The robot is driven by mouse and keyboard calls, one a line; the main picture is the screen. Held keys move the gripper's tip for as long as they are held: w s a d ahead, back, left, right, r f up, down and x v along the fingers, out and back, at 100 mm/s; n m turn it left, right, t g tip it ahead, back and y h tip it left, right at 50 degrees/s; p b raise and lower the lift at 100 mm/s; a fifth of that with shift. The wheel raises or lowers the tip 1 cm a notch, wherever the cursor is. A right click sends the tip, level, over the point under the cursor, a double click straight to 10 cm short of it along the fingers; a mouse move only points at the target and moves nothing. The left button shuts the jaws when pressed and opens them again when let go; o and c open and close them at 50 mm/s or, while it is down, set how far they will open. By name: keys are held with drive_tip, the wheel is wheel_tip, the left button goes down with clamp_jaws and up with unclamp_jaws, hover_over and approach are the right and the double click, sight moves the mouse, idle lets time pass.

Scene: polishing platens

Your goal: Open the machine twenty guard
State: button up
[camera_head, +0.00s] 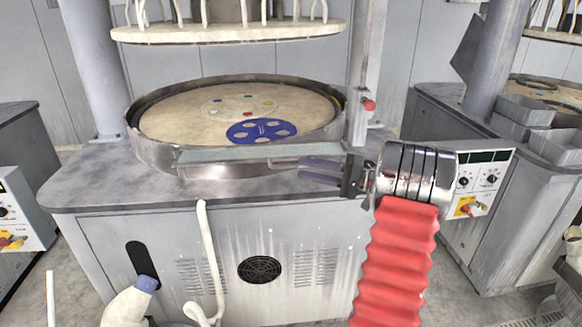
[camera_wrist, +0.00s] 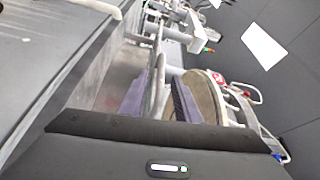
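The guard (camera_head: 225,154) is a low, pale see-through strip along the front of the round platen rim (camera_head: 215,172) in the head view. A thin grey handle bar (camera_head: 283,162) is at its right part. My gripper (camera_head: 302,171) is in front of the guard's right end, with its purple fingers pointing left, close to the bar. In the wrist view my gripper's (camera_wrist: 158,98) two purple fingers stand apart, and a grey bar (camera_wrist: 158,68) shows in the gap beyond. I cannot tell whether the fingers touch it. No machine number is readable.
A blue holed disc (camera_head: 261,130) lies on the tan platen (camera_head: 190,115) under a raised round plate (camera_head: 230,33). A post with a red knob (camera_head: 368,105) stands just right of the guard. Another machine with grey trays (camera_head: 525,111) is at right. A pale hose (camera_head: 208,250) hangs in front.

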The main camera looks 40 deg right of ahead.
sight(292, 166)
drive_tip(key=shift+x, duration=2.65)
clamp_jaws()
drive_tip(key=shift+f, duration=0.1)
